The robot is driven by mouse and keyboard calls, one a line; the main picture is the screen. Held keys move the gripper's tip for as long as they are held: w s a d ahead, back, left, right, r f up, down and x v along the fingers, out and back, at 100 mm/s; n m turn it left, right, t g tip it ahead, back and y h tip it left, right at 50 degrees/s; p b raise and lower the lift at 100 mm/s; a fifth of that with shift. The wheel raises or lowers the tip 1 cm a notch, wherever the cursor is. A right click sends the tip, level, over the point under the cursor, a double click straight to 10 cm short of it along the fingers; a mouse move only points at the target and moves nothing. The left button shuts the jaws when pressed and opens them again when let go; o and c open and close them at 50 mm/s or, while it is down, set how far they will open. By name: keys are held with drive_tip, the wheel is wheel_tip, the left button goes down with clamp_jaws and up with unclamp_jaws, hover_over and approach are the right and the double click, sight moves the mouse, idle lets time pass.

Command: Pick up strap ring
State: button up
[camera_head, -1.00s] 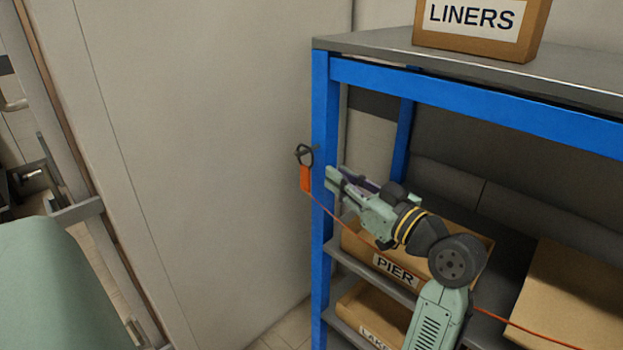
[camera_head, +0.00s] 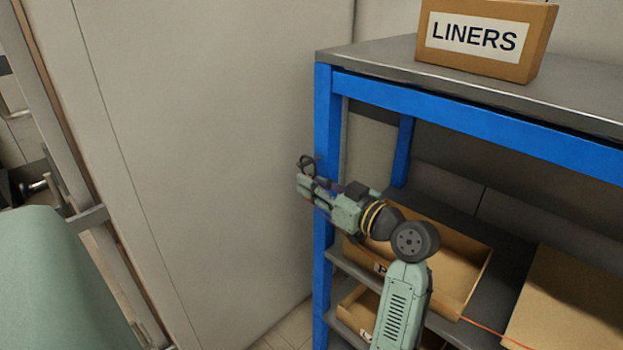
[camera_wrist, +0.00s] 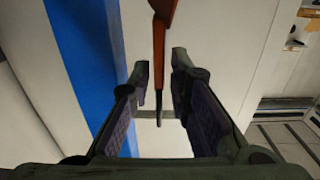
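The strap ring is a dark ring (camera_head: 307,164) by the front blue post of the shelf rack. In the head view its lower part is hidden behind my gripper (camera_head: 303,186). In the wrist view my gripper (camera_wrist: 161,78) is open, with one finger on each side of the strap ring. There the orange strap (camera_wrist: 164,12) comes in from the top, and a thin dark part, seen edge-on, runs down between the fingertips. Gaps show on both sides of it, so the fingers do not appear closed on it.
The blue post (camera_head: 325,130) stands right beside my gripper and also shows in the wrist view (camera_wrist: 88,60). A LINERS box (camera_head: 490,62) sits on the rack top (camera_head: 380,65). Open cardboard bins (camera_head: 465,250) fill the lower shelves. A pale wall panel (camera_head: 200,150) lies left.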

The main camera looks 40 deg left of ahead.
drive_tip(key=shift+a, duration=0.35)
clamp_jaws()
idle(0.4)
